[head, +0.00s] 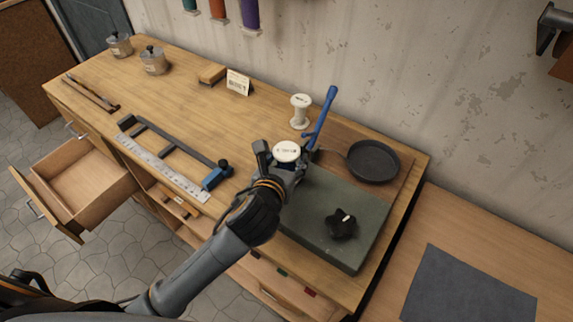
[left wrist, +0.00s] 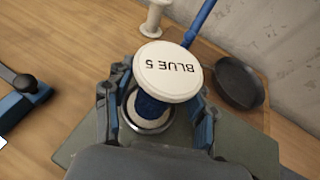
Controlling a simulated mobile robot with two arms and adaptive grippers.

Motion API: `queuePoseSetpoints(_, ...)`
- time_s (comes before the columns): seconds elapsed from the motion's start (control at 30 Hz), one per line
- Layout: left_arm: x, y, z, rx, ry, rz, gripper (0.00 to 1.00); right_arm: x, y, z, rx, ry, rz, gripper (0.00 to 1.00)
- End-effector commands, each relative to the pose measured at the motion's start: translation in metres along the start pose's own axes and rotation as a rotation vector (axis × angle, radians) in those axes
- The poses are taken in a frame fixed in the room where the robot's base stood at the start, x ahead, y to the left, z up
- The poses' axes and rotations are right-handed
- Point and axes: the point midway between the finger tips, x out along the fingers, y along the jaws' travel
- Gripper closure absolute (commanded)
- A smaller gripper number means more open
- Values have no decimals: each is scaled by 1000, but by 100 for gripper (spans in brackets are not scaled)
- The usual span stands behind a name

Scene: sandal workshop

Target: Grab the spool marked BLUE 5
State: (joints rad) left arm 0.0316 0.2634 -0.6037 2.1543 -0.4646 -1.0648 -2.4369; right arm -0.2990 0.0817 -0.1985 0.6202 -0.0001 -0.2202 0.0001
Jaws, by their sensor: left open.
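The spool marked BLUE 5 (left wrist: 168,72) has a cream top flange with dark lettering and blue thread below. It also shows in the head view (head: 287,150), by the far left corner of the green mat. Its lower end is in or over a round metal rim (left wrist: 172,127); how it sits there is partly hidden. My left gripper (head: 281,158) is open, with one finger on each side of the spool. In the left wrist view the fingers (left wrist: 158,108) flank the thread below the top flange; I cannot tell whether they touch it. My right gripper is not in view.
Another pale spool (head: 300,111) stands just behind, beside a blue upright handle (head: 325,112). A dark pan (head: 373,161) lies to the right. A black knob (head: 341,224) is on the green mat (head: 315,239). A drawer (head: 84,187) is open.

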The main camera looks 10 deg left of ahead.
Motion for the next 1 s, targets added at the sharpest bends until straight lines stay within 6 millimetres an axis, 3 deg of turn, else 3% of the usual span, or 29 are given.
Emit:
queuePoseSetpoints(0.03,0,0,0,0,0,0,44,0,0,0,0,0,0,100)
queuePoseSetpoints(0.07,0,0,0,0,0,0,50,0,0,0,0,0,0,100)
queuePoseSetpoints(0.3,0,0,0,0,0,0,99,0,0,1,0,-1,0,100)
queuePoseSetpoints(0.67,-1,0,2,0,-1,0,100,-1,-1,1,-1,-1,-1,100)
queuePoseSetpoints(0.87,-8,0,19,0,-5,-1,100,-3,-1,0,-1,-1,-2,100)
queuePoseSetpoints(1.0,-23,5,36,3,-5,0,100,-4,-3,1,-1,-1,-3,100)
